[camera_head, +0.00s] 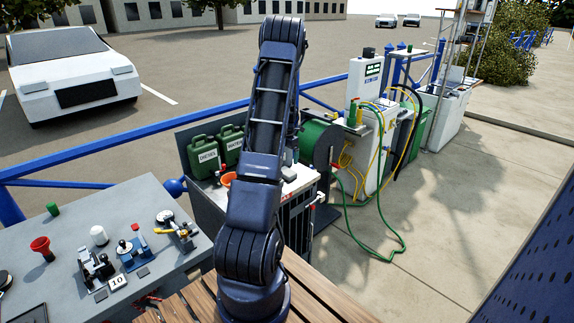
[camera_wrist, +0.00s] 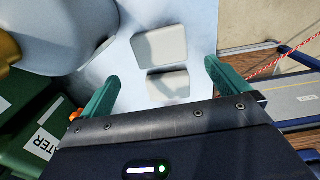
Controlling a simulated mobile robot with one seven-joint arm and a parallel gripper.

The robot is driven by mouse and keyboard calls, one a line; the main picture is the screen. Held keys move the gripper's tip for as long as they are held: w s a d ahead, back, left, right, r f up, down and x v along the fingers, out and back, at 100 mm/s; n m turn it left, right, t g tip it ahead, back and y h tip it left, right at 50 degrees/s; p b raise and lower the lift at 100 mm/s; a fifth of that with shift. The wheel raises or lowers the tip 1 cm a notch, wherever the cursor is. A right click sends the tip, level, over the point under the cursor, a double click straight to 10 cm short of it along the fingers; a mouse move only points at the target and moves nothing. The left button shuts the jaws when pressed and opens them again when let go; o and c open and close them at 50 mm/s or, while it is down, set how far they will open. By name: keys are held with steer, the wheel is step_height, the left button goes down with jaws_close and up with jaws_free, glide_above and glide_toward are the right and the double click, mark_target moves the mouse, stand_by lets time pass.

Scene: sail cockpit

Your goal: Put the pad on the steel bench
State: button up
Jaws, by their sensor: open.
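In the wrist view, two pale, rounded blocks, either of which may be the pad (camera_wrist: 160,47), lie on a light surface (camera_wrist: 200,18). The nearer block (camera_wrist: 168,85) is between my gripper's green fingers. My gripper (camera_wrist: 161,70) is open, with a finger on each side and nothing held. In the head view, my own arm hides the gripper. A grey bench (camera_head: 60,270) with metal fittings stands at lower left; it may be the steel bench. A pale-topped cabinet (camera_head: 304,178) stands behind my arm.
Green jerrycans (camera_head: 204,157) and an orange funnel (camera_head: 228,179) stand left of my arm. A green hose reel (camera_head: 317,143) is to its right. Wooden slats (camera_head: 195,300) are in front. A large pale rounded object (camera_wrist: 75,30) is at upper left in the wrist view.

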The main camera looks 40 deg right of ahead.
steer(key=w+a+r+m, duration=0.2)
steer(key=a+r, duration=0.6)
steer(key=w+a+r+m, duration=0.2)
steer(key=a+r, duration=0.5)
steer(key=r, duration=0.2)
steer(key=s+a+r+m+t+h, duration=0.1)
steer(key=a+r+m, duration=0.1)
steer(key=a+r, duration=0.45)
steer(key=s+a+r+m+t+h, duration=0.1)
steer(key=s+a+r+m, duration=0.15)
steer(key=a, duration=0.65)
steer(key=s+a+r+m+t, duration=0.1)
steer(key=s+a+r+m, duration=0.2)
steer(key=a, duration=0.4)
steer(key=s+a+r+m, duration=0.1)
steer(key=s+a+r, duration=0.2)
steer(key=s+a, duration=0.35)
steer(key=s+a+m+t+y, duration=0.1)
steer(key=s+a+m, duration=0.4)
steer(key=s+a, duration=0.6)
steer(key=shift+s+f+m+t+y, duration=0.15)
steer(key=shift+s+m+t+y, duration=0.2)
steer(key=shift+s+y, duration=0.2)
